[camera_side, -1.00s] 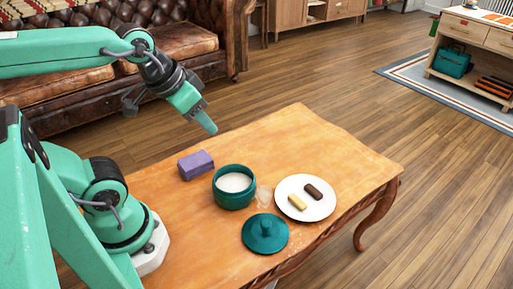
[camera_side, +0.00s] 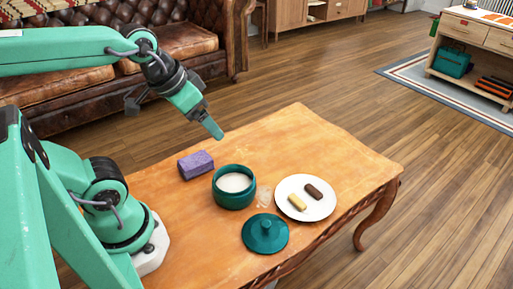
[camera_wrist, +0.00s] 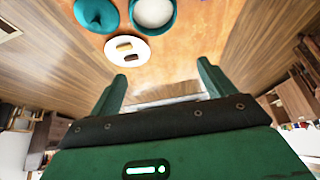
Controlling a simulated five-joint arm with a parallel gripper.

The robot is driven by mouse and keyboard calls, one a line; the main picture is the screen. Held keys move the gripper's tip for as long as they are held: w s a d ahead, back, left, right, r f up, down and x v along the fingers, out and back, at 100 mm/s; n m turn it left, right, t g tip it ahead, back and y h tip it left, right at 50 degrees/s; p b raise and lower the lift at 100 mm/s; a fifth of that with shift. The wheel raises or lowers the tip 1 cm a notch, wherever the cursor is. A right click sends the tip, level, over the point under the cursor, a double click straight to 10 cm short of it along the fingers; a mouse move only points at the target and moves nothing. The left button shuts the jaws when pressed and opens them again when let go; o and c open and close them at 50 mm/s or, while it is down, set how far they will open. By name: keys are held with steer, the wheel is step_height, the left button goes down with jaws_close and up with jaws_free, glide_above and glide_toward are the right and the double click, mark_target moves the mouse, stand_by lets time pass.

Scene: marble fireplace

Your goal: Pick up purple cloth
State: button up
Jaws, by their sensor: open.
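The purple cloth (camera_side: 196,165) is a folded, block-shaped bundle lying on the wooden table, left of the teal pot. My gripper (camera_side: 216,132) is in the air above and beyond the cloth, apart from it and pointing down to the right. In the wrist view my gripper (camera_wrist: 161,80) has its two fingers spread wide with nothing between them. The cloth is not clearly visible in that view.
A teal pot (camera_side: 234,198) with white contents stands right of the cloth. Its teal lid (camera_side: 265,235) lies in front. A white plate (camera_side: 318,211) holds a yellowish bar and a brown bar. The table's back right (camera_side: 330,150) is clear.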

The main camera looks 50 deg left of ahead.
steer(key=w+a+f+g, duration=0.3)
steer(key=a+f, duration=0.4)
steer(key=g, duration=0.2)
glide_above(195, 160)
step_height(195, 160, down, 9)
steer(key=shift+s+r, duration=0.1)
steer(key=shift+s, duration=0.05)
steer(key=shift+f, duration=1.3)
steer(key=shift+f, duration=2.6)
steer(key=c, duration=1.1)
